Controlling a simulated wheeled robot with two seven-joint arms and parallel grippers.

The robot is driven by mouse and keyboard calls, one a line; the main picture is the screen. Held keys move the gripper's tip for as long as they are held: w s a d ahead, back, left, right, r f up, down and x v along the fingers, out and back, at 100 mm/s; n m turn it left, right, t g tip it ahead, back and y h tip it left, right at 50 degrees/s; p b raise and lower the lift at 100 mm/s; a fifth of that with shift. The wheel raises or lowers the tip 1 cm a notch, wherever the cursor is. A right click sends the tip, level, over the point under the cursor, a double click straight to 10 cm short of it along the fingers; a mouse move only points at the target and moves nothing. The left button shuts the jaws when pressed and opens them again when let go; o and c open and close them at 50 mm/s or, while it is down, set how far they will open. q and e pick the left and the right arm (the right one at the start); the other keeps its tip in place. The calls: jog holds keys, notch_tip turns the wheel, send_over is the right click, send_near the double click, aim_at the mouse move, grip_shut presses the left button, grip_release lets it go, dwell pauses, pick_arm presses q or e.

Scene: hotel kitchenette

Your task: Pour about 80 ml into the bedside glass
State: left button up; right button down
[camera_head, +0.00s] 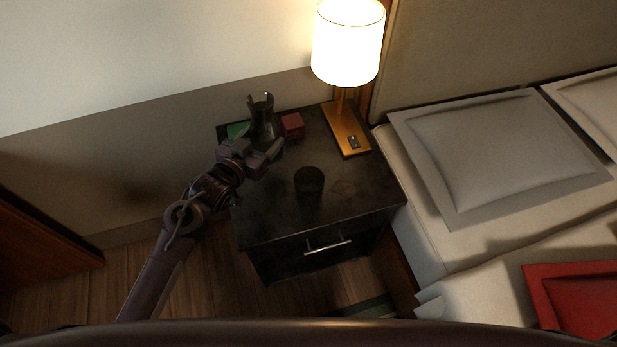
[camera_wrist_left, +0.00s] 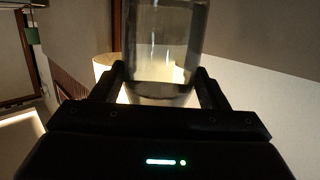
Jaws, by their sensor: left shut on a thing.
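A dark, see-through carafe (camera_head: 263,116) with a notched top stands roughly upright at the back of the black nightstand (camera_head: 270,223). My left gripper (camera_head: 264,152) is shut on it from the front. In the left wrist view the carafe (camera_wrist_left: 165,40) is clear glass between the two fingers (camera_wrist_left: 163,88), with the lamp glow behind it. My right gripper is not in view.
A lit lamp (camera_head: 348,45) stands at the back right on a wooden base (camera_head: 346,130). A red box (camera_head: 292,125) sits right of the carafe, a green item (camera_head: 237,130) left of it. The bed (camera_head: 418,215) adjoins the nightstand's right side. The nightstand top's front right is clear.

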pick_arm(q)
jog(key=s+f+m+h, duration=0.1)
jog(key=f, duration=0.1)
jog(key=s+f+g+h, duration=0.1)
jog(key=f+m+h, duration=0.1)
jog(key=f, duration=0.1)
jog(key=shift+s+a+f+m+g, duration=0.3)
jog(key=shift+s+a+g, duration=0.05)
jog(key=shift+s+g, duration=0.05)
jog(key=shift+f, duration=0.1)
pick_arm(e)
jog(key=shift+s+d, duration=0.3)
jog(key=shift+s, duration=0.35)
pick_arm(q)
jog(key=shift+s, duration=0.1)
